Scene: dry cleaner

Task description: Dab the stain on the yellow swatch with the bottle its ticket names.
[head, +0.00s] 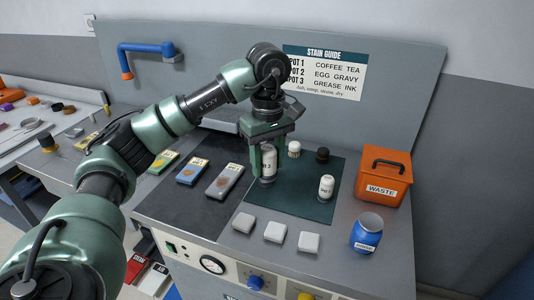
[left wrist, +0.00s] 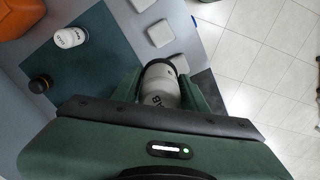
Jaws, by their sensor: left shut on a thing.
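My left gripper (head: 268,165) is shut on a white bottle (head: 268,160) at the left edge of the dark green mat (head: 305,205). Its label seems to show a 3; I cannot tell whether its dark lower end touches the mat. The held bottle also shows in the left wrist view (left wrist: 160,85). A yellow-green swatch (head: 163,162) with a brownish stain lies left of the blue swatch (head: 192,172) and grey swatch (head: 225,182), partly behind my arm. Its ticket is too small to read. My right gripper is not in view.
A white bottle (head: 326,187), a white-capped item (head: 294,149) and a black-capped item (head: 322,155) stand on the mat. White pads (head: 275,232) lie in front. The orange waste bin (head: 384,178) and blue jar (head: 366,233) are right. The stain guide (head: 325,72) pairs SPOT 3 with grease, ink.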

